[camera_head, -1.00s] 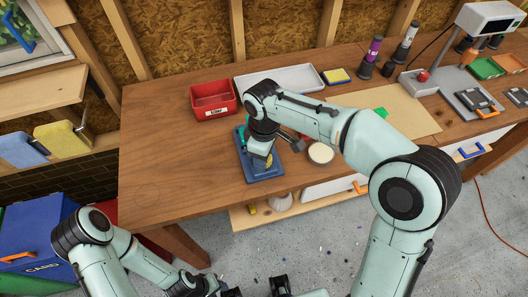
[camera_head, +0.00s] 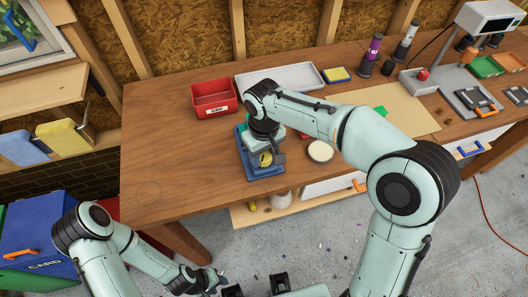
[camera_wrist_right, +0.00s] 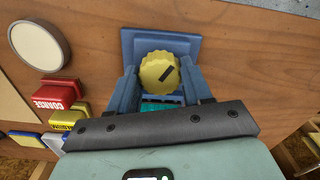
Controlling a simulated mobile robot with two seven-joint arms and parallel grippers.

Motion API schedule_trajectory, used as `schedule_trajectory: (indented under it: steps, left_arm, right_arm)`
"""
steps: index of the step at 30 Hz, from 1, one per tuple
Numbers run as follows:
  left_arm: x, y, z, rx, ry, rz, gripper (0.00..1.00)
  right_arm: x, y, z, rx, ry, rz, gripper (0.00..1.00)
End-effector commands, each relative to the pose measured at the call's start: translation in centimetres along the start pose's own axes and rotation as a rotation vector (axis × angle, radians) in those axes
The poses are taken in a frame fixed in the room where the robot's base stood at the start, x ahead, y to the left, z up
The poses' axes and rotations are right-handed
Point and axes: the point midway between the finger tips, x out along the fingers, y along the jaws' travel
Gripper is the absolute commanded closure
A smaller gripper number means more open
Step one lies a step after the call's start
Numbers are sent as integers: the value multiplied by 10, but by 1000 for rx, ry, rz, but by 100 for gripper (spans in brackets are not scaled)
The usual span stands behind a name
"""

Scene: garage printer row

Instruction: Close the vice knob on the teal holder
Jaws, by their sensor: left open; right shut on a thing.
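The yellow knob (camera_head: 265,160) with a black line stands on the blue vice base (camera_head: 262,173) near the table's front edge. A strip of the teal holder (camera_wrist_right: 160,106) shows below the knob; the rest is hidden by my gripper. My left gripper (camera_head: 218,284) is open and empty, low in front of the table.
A red scrap bin (camera_head: 213,98) and a grey tray (camera_head: 280,78) stand behind the base. A round pale-topped item (camera_head: 320,151) is to its right. Red and yellow blocks (camera_wrist_right: 57,94) lie close by in the wrist view. The table's left side (camera_head: 165,150) is clear.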

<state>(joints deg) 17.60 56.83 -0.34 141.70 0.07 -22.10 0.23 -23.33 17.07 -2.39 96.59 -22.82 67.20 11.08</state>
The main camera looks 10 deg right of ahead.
Motion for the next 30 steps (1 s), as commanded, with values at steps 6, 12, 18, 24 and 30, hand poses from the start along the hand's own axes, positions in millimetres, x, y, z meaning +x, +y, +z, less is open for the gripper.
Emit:
schedule_trajectory:
  steps: [6,12,18,24,30]
  left_arm:
    - [0,0,0,0,0,0,57]
    - [0,0,0,0,0,0,57]
    - [0,0,0,0,0,0,57]
    - [0,0,0,0,0,0,57]
    - [-3,2,-1,1,2,1,57]
  right_arm:
    - [-1,0,-1,14,3,0,81]
    - [-1,0,-1,13,4,0,81]
    - [-1,0,0,12,3,0,25]
    - [-1,0,0,11,2,0,25]
    - [-16,0,-1,11,5,0,25]
